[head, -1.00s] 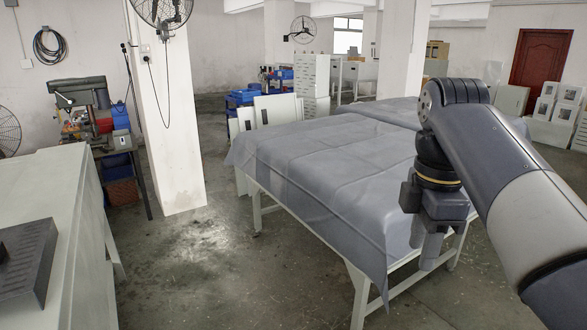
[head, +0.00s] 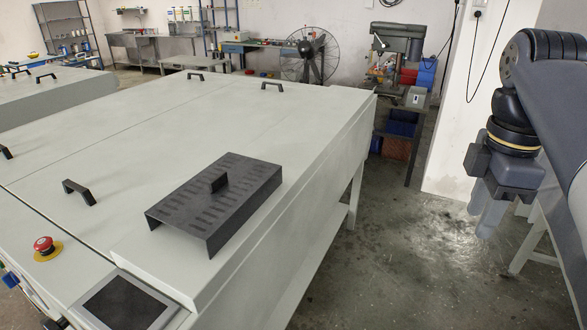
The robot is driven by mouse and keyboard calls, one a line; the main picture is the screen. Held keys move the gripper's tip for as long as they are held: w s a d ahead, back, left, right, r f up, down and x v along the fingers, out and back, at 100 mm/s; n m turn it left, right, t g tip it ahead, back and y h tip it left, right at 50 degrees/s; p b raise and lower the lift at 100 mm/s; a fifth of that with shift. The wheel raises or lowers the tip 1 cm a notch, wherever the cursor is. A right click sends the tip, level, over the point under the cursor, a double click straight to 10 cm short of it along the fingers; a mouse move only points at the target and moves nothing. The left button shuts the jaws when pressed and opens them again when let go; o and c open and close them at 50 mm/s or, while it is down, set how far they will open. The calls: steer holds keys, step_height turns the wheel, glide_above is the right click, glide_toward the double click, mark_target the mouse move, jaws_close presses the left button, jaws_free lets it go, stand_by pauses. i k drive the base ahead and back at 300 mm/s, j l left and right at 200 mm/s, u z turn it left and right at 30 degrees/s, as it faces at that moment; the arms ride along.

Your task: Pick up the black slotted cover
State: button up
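The black slotted cover (head: 245,187) lies on the pale top of the plate processor (head: 200,120), near its right edge. It has rows of slots, a raised handle in the middle and bent-down sides. My gripper (head: 486,222) hangs at the right of the head view, over the floor and well apart from the cover. Its fingers point down and nothing shows between them. From this angle I cannot tell whether they are parted.
A red stop button (head: 43,245) and a dark screen (head: 122,302) are at the processor's near end. Black handles (head: 78,191) stand up from its top. Clear floor (head: 400,265) lies right of the processor. A drill press (head: 398,50) and a white pillar (head: 470,110) stand beyond.

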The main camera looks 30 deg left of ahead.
mark_target(212, 207)
steer(key=i+j+u, duration=0.1)
steer(key=i+u, duration=0.2)
steer(key=u, duration=0.15)
steer(key=i+u, duration=0.3)
steer(key=u, duration=0.15)
steer(key=i+l+u, duration=0.15)
steer(key=u, duration=0.25)
steer(key=i+l+u, duration=0.25)
steer(key=i+u, duration=0.45)
steer(key=u, duration=0.2)
steer(key=i+l+u, duration=0.15)
steer(key=u, duration=0.25)
steer(key=i, duration=0.05)
